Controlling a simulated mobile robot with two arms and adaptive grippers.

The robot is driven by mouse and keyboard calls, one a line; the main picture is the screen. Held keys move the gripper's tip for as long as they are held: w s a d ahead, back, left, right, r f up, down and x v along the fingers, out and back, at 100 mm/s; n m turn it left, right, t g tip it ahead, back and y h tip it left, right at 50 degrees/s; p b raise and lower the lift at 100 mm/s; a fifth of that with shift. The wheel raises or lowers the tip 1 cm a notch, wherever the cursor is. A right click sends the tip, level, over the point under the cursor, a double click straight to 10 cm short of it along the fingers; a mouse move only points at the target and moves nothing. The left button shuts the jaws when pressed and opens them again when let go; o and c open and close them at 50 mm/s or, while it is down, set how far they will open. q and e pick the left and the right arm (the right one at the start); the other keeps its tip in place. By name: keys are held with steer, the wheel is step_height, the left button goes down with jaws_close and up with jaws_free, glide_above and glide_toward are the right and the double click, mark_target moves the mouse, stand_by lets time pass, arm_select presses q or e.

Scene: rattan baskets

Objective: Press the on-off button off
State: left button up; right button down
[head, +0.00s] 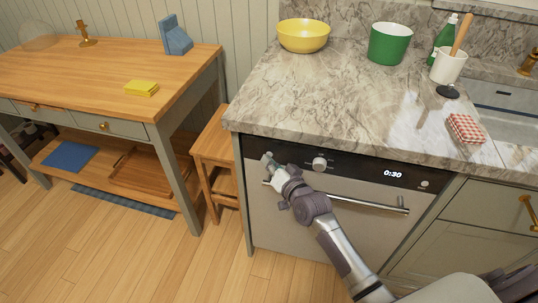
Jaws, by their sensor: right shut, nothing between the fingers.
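A dishwasher (262,215) with a grey front is built in under the marble counter. Its black control panel (345,167) has a round knob (320,163), a lit display (393,174) reading 0:30, and a small round button (424,184) at the right end. Which control is the on-off button cannot be read. My right gripper (269,162) is shut and empty at the left end of the panel. Its fingertips cover that part of the panel, and whether they touch it cannot be told. My left gripper is not in view.
A bar handle (370,203) sticks out below the panel, partly behind my right arm. A wooden stool (215,150) stands left of the dishwasher. The counter (330,95) holds a yellow bowl (303,36), a green pot (389,43) and a checkered cloth (465,128).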

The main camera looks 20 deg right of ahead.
steer(key=shift+w+d, duration=0.1)
steer(key=shift+w, duration=0.05)
stand_by(0.5)
steer(key=shift+s+a+p, duration=0.4)
steer(key=shift+s+p, duration=0.1)
steer(key=shift+s, duration=0.05)
steer(key=shift+s+a+r+p, duration=0.1)
steer(key=shift+s+a+p, duration=0.1)
steer(key=shift+p, duration=0.1)
steer(key=s+a+p, duration=0.2)
steer(key=s, duration=0.1)
steer(key=s+a+p, duration=0.1)
steer(key=shift+s, duration=0.25)
stand_by(0.4)
